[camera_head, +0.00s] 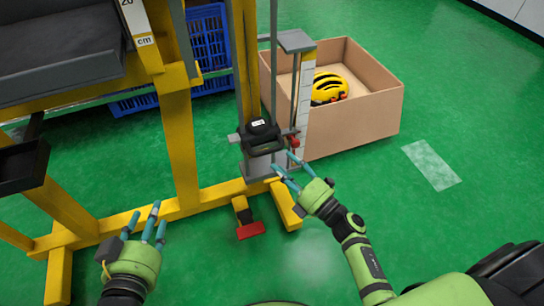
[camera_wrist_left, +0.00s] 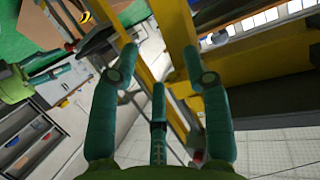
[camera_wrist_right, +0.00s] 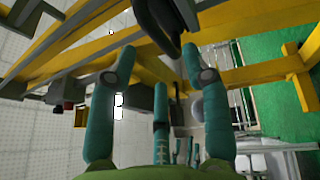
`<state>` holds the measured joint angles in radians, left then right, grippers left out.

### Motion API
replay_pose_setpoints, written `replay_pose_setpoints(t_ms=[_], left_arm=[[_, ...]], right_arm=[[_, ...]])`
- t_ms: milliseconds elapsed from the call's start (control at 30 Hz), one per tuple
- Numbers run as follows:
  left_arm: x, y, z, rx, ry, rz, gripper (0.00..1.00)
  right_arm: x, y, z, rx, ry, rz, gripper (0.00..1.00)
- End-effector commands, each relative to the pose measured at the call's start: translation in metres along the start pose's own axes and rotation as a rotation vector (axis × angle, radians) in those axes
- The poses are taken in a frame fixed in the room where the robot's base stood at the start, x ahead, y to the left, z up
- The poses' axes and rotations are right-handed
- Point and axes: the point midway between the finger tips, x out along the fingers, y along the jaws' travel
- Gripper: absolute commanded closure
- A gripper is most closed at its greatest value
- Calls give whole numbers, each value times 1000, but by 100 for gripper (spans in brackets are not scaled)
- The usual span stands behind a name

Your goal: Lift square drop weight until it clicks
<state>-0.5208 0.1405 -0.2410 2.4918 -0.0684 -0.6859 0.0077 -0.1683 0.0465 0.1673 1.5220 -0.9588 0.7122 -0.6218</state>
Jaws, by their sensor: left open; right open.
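The square drop weight (camera_head: 262,138) is a dark block with a white label on top. It sits low on the drop tower, between the vertical rods (camera_head: 274,70) and just above the grey base block (camera_head: 260,168). My right gripper (camera_head: 284,166) is open just below and to the right of the weight, its fingers pointing toward it; any contact cannot be told. In the right wrist view a dark part (camera_wrist_right: 158,22) shows beyond the open fingers. My left gripper (camera_head: 143,222) is open and empty, in front of the yellow frame at the lower left.
A cardboard box (camera_head: 368,118) holding a yellow helmet (camera_head: 328,88) stands behind the tower on the right. The yellow frame (camera_head: 180,150) runs along the left. A red pedal (camera_head: 251,230) lies low in front. Blue crates (camera_head: 208,40) stand behind.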

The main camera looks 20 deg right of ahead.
Motion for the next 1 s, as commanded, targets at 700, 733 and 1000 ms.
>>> replay_pose_setpoints(t_ms=[700, 733, 1000], left_arm=[[-5, 12, -56, 12, 280, 24, 52], [-5, 12, -56, 12, 280, 24, 52], [-5, 12, -55, 12, 279, 24, 52]], right_arm=[[70, 1, 0, -1, 0, 1, 51], [70, 1, 0, -1, 0, 1, 51], [70, 1, 0, -1, 0, 1, 100]])
